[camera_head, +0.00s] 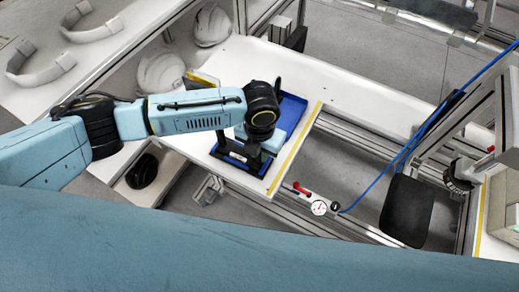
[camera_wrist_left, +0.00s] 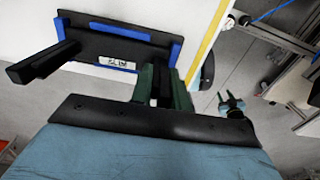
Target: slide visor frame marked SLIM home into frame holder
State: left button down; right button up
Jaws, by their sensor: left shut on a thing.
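My left gripper (camera_head: 250,148) reaches down over the white bench. In the left wrist view its greenish fingers (camera_wrist_left: 163,86) are shut on a narrow black part, which I take to be the visor frame. Beside them lies a dark plate with blue edging (camera_wrist_left: 105,42), probably the frame holder area; it also shows in the head view (camera_head: 228,158). A white label (camera_wrist_left: 117,62) on it is too small to read. A black bar (camera_wrist_left: 42,63) juts out at its left. The boundary between frame and holder is unclear, so I cannot tell how they are seated.
A blue tray (camera_head: 292,108) lies just beyond the gripper. A yellow strip (camera_head: 296,148) marks the bench edge. White helmet shells (camera_head: 160,72) stand at the upper left. A gauge (camera_head: 318,207) sits to the right, below the bench edge. The bench beyond the tray is clear.

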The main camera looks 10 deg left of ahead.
pick_arm(q)
jog(key=shift+f, duration=0.25)
jog(key=c, duration=1.3)
grip_release()
notch_tip(320, 180, up, 14)
jog(key=shift+f, duration=0.25)
